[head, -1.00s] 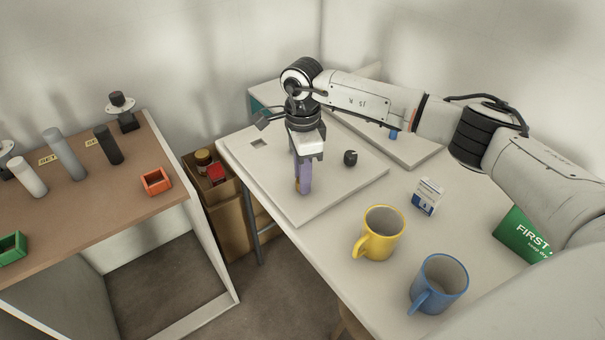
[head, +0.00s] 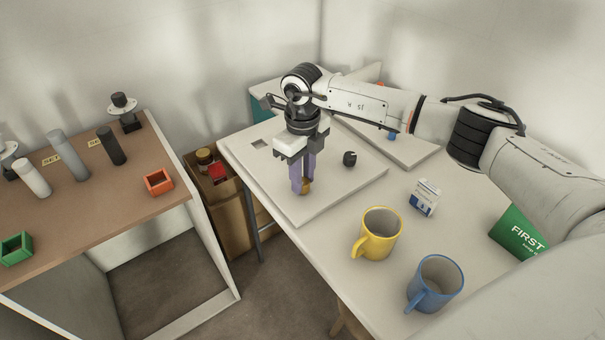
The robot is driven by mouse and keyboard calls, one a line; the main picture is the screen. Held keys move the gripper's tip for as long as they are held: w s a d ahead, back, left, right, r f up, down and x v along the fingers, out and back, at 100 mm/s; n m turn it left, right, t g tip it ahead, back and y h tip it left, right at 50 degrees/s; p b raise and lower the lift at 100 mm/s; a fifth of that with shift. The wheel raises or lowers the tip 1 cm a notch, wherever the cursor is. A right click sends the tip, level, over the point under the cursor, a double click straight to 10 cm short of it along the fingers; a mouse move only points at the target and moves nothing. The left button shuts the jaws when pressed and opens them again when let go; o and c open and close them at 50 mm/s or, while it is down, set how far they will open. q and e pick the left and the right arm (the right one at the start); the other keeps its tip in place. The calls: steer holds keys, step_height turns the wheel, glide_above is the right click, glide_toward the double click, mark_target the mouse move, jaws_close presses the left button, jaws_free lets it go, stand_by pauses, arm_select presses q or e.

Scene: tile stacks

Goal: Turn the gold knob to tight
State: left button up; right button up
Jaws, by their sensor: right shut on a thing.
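The gold knob (head: 305,187) is on the pale board (head: 335,193) on the white table. It shows only in part, low between the purple fingers of my right gripper (head: 302,188). The gripper points down from above and is shut on the gold knob. The fingers hide most of the knob, and I cannot see any mark for tight. A black knob (head: 349,158) stands on the same board to the right, apart from the gripper. My left gripper is not in view.
A yellow mug (head: 378,235), a blue mug (head: 436,284), a small white box (head: 425,197) and a green first-aid box (head: 517,236) stand on the table at right. A second board (head: 405,150) lies behind. A brown shelf (head: 95,215) with cylinders and small trays is at left.

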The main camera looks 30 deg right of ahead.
steer(key=m, duration=0.2)
steer(key=m+p, duration=0.1)
steer(key=m, duration=0.1)
steer(key=shift+w+r+m, duration=0.2)
steer(key=shift+r+m, duration=0.1)
steer(key=shift+r, duration=0.05)
steer(key=shift+d+m+p, duration=0.1)
steer(key=shift+m+p, duration=0.45)
steer(key=shift+m, duration=1.05)
steer(key=o, duration=0.8)
steer(key=shift+o, duration=1.4)
steer(key=shift+s, duration=0.1)
steer(key=shift+f, duration=0.15)
